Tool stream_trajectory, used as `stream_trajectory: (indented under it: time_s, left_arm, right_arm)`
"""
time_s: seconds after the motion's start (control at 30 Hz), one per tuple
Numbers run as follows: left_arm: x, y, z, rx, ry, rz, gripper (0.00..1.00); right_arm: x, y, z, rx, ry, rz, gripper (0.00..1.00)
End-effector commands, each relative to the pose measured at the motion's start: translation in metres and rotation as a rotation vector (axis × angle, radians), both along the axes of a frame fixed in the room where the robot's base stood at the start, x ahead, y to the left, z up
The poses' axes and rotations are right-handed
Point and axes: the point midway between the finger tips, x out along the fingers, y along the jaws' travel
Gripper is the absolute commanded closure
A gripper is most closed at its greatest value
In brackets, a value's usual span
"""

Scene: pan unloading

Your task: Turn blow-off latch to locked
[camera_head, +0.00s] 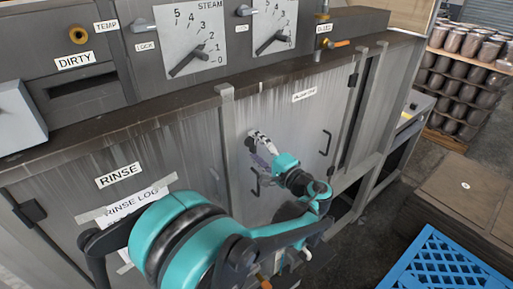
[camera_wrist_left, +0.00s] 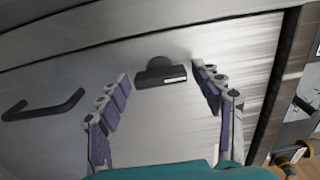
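A black latch (camera_wrist_left: 162,74) with a round base and a flat rectangular tab sits on the grey metal door (camera_wrist_left: 205,40) in the left wrist view. The tab lies roughly crosswise in that view and has a small pale mark. My left gripper (camera_wrist_left: 160,75) is open, with one purple-padded finger on each side of the latch; I see no clear contact. In the head view, my left gripper (camera_head: 262,145) is at the upper left of the door (camera_head: 295,120), and its fingers largely hide the latch. A small label (camera_head: 304,96) on the door is too blurred to read. My right gripper is out of view.
Dark bar handles (camera_head: 326,143) stick out from the door. Two steam dials (camera_head: 190,42) and an orange-handled valve (camera_head: 335,44) are on the panel above the ledge. A blue crate (camera_head: 445,265) is at the lower right. Shelves of cans (camera_head: 465,75) stand beyond.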

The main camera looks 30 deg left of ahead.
Motion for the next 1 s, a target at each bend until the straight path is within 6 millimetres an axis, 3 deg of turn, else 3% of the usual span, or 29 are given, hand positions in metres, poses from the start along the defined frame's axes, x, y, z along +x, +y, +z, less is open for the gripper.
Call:
stream_trajectory:
  time_s: [0.37, 0.8, 1.0]
  left_arm:
    - [-0.001, -0.005, 0.000, 0.000, 0.001, -0.002, 0.28]
    - [-0.034, -0.084, 0.000, 0.000, 0.001, -0.005, 0.28]
    - [-0.044, -0.106, 0.000, 0.000, 0.001, -0.002, 0.28]
  right_arm:
    - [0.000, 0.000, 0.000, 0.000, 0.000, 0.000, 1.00]
    - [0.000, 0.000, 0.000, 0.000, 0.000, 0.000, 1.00]
    - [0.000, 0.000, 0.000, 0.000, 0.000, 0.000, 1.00]
